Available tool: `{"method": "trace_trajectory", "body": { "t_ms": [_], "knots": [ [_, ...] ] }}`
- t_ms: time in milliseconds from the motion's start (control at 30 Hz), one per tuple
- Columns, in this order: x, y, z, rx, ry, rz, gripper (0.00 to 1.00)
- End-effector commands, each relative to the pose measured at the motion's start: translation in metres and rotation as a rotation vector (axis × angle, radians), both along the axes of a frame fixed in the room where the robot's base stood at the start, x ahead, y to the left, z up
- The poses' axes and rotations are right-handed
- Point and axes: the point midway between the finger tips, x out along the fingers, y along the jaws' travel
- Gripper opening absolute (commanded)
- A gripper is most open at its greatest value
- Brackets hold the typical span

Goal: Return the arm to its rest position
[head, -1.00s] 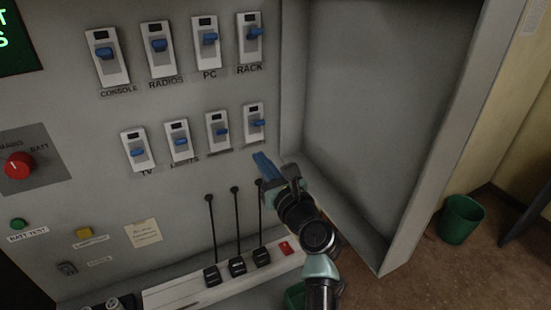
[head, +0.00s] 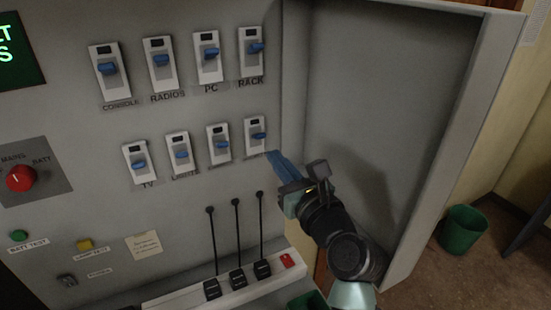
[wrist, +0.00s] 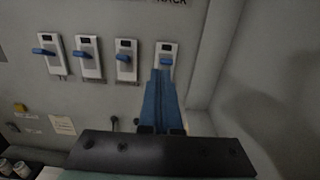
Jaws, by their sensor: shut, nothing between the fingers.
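My gripper (head: 272,157) has blue fingers that are shut with nothing between them. In the head view it is just below and right of the lower-row rightmost switch (head: 257,135), in front of the panel. In the wrist view the shut fingers (wrist: 157,75) point up toward that same switch (wrist: 166,60) and cover its label. I cannot tell whether the fingertips touch the panel. My arm reaches in from the lower right of the head view.
The open cabinet door (head: 390,110) stands right of my arm. Switches fill two rows, with a red knob (head: 20,178) at left. A green bin (head: 462,230) is on the floor at right.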

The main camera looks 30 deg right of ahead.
Motion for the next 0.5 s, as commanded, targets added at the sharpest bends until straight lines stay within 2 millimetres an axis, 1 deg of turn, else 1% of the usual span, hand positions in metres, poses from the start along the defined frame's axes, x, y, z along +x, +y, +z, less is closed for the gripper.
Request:
{"method": "trace_trajectory", "body": {
  "t_ms": [267, 367, 467, 500],
  "knots": [
    [0.001, 0.001, 0.001, -0.014, -0.002, 0.001, 0.00],
    [0.003, 0.012, 0.015, -0.160, -0.022, -0.004, 0.00],
    [0.004, 0.032, 0.039, -0.432, -0.058, -0.021, 0.00],
    [0.004, 0.042, 0.051, -0.563, -0.078, -0.035, 0.00]
  ]
}}
